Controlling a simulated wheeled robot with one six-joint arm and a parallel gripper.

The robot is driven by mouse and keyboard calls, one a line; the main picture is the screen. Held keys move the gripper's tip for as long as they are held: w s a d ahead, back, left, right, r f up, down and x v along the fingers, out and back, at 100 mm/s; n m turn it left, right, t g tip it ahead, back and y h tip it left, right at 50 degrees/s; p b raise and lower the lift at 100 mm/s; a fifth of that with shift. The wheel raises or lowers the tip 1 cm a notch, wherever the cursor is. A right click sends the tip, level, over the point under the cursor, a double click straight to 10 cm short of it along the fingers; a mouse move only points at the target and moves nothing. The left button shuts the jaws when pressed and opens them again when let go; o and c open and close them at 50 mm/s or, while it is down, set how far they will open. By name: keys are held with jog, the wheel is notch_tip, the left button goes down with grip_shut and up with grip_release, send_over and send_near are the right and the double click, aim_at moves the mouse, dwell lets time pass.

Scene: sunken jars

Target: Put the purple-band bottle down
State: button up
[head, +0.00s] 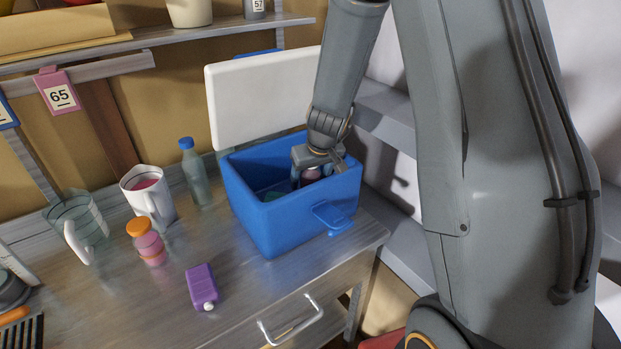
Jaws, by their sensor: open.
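My gripper (316,165) reaches down into a blue box (262,228) on the counter, and its jaws are open. A small pinkish-purple piece (312,174) shows between or just behind the fingers, inside the box. It may be the purple-band bottle, but the fingers and the box wall hide most of it, so I cannot tell its full shape or whether it rests on the bottom. A green item (272,196) shows in the box, left of the gripper.
A white lid (262,98) stands behind the box. Left of the box are a blue-capped bottle (196,175), a white pitcher (150,198), an orange-capped pink jar (147,243), a purple container (202,287) and a glass jug (78,226).

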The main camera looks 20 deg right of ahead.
jog(key=v, duration=1.2)
jog(key=shift+r+p, duration=0.1)
jog(key=shift+p, duration=0.25)
